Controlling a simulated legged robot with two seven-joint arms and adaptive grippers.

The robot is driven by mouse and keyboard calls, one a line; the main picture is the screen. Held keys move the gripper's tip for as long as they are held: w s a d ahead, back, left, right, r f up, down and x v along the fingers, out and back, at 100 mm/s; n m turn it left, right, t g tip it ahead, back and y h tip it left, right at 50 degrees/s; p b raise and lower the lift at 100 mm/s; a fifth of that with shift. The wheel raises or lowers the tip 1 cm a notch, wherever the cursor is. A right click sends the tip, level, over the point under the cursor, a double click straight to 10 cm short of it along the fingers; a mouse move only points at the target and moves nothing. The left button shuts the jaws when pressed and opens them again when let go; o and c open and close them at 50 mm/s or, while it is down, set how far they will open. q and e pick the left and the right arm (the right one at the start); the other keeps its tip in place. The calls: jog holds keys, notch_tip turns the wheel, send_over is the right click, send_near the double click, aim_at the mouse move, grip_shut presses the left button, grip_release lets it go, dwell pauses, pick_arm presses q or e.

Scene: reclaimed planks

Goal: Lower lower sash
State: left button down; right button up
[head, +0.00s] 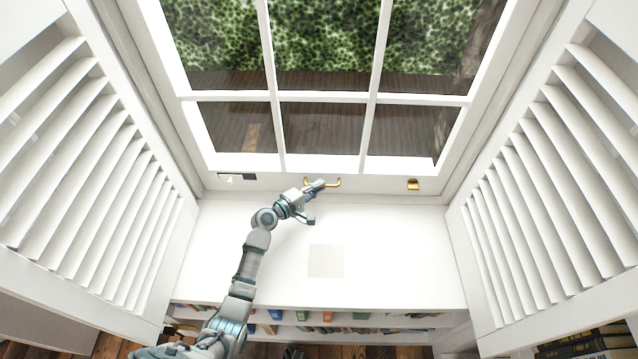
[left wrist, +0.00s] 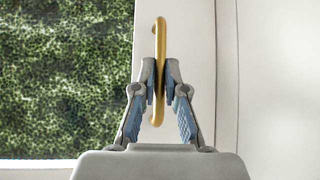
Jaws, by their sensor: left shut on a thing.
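The lower sash (head: 370,184) is a white framed window with several panes, in the middle of the head view. Its bottom rail is just above the white sill (head: 400,245); I cannot tell whether there is a gap between them. A brass pull handle (head: 336,184) is on this rail. My left gripper (head: 318,185) is shut on the handle. In the left wrist view the handle (left wrist: 159,35) stands between the two fingers (left wrist: 160,83), which press on it from both sides. My right gripper is not in view.
Louvred white shutters stand open at left (head: 90,165) and right (head: 550,170). A small brass fitting (head: 413,184) and a dark fitting (head: 237,177) are on the rail. A pale square (head: 326,261) lies on the otherwise clear sill. Bookshelves (head: 350,318) are below.

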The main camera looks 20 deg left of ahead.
pick_arm(q)
jog(key=shift+s+a+f, duration=0.1)
jog(key=shift+f, duration=0.35)
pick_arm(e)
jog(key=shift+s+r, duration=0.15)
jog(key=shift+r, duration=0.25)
pick_arm(q)
jog(key=c, duration=1.2)
grip_release()
jog(key=shift+f, duration=0.1)
jog(key=shift+a, duration=0.1)
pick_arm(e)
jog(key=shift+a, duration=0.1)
pick_arm(q)
jog(key=v, duration=1.2)
